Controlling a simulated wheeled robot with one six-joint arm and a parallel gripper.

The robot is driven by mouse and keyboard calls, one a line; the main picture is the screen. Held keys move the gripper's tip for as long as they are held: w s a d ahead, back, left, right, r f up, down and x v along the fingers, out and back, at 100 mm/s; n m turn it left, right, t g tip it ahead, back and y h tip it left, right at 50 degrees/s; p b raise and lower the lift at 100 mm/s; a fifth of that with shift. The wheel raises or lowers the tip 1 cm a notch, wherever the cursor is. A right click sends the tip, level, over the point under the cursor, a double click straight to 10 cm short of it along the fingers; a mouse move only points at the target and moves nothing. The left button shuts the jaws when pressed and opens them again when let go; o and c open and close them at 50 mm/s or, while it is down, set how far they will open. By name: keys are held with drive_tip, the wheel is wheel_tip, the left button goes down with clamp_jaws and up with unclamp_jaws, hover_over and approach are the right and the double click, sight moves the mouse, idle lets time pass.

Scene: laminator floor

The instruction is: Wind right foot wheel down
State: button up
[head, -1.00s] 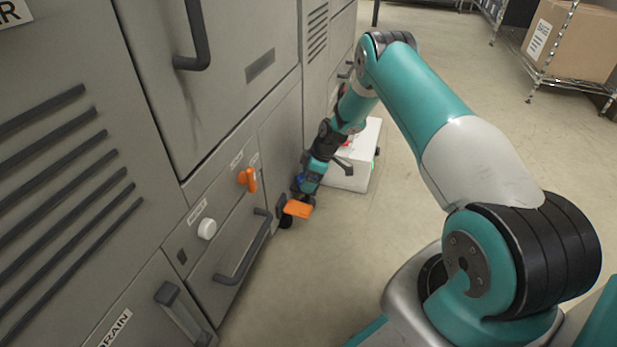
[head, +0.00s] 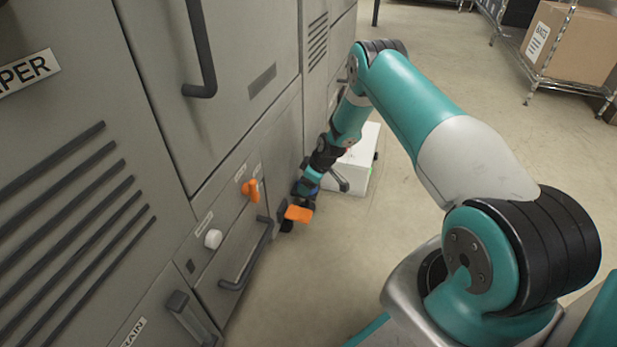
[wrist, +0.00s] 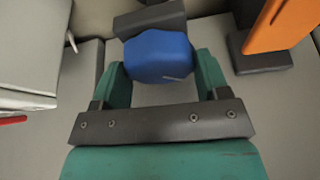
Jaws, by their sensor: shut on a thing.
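The blue foot wheel (wrist: 158,56) sits between the two green fingers of my gripper (wrist: 161,72) in the wrist view, and the gripper is shut on it. A dark block (wrist: 150,20) is just beyond the wheel. In the head view my gripper (head: 305,187) is low, near the floor at the foot of the grey cabinet (head: 280,135). The wheel is mostly hidden there by the gripper and wrist. I cannot tell how far the foot is wound.
An orange part (head: 298,214) on a dark mount is close beside my gripper; it also shows in the wrist view (wrist: 280,25). A white box (head: 350,175) stands on the floor just behind my wrist. A dark drawer handle (head: 248,260) juts out nearer me. Floor to the right is open.

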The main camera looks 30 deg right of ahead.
drive_tip(key=shift+m+h+p, duration=0.4)
drive_tip(key=shift+m+p, duration=0.25)
drive_tip(key=shift+m, duration=0.35)
drive_tip(key=o, duration=0.9)
drive_tip(key=p+v, duration=0.9)
drive_tip(key=v, duration=0.8)
drive_tip(key=shift+s, duration=0.4)
drive_tip(key=shift+a+r, duration=0.1)
